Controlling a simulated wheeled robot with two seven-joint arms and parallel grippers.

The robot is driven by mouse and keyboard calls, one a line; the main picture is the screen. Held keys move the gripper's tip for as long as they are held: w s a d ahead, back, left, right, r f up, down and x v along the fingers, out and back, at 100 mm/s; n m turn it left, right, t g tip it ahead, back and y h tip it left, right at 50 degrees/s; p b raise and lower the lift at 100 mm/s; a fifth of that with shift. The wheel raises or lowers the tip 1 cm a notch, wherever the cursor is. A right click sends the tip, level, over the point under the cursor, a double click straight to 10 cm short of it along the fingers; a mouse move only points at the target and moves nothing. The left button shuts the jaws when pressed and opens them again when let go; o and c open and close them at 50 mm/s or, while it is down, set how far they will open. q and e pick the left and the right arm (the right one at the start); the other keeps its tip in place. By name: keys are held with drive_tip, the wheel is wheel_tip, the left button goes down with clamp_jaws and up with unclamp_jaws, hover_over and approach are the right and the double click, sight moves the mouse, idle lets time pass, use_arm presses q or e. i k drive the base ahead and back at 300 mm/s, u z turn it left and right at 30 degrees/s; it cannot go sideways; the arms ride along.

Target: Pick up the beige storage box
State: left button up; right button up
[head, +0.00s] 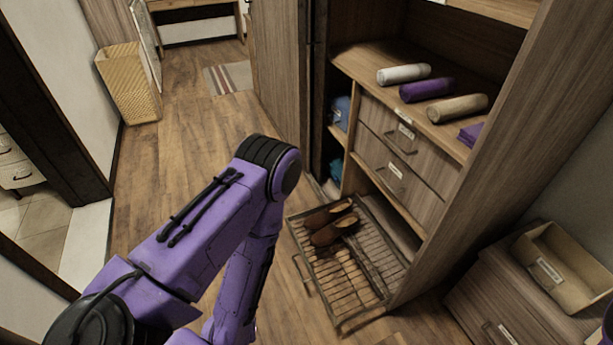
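The beige storage box (567,292) is at the right edge of the head view. It is open-topped, has a white label on its front, and looks empty inside as far as I can see. It rests on a low wooden cabinet (490,300). My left arm comes in from the lower left and bends down at its elbow, well left of the box; its gripper is not visible. A small purple piece at the lower right edge may be part of my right arm; no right gripper shows.
A wardrobe (405,190) with rolled towels on its shelf stands left of the box. A pulled-out wire shoe rack (365,290) holding brown shoes (333,222) juts over the floor. A woven basket (130,85) stands far left. The wooden floor at centre left is clear.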

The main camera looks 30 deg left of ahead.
sight(561, 266)
drive_tip(key=z, duration=1.35)
drive_tip(key=i, duration=1.55)
drive_tip(key=u, duration=0.25)
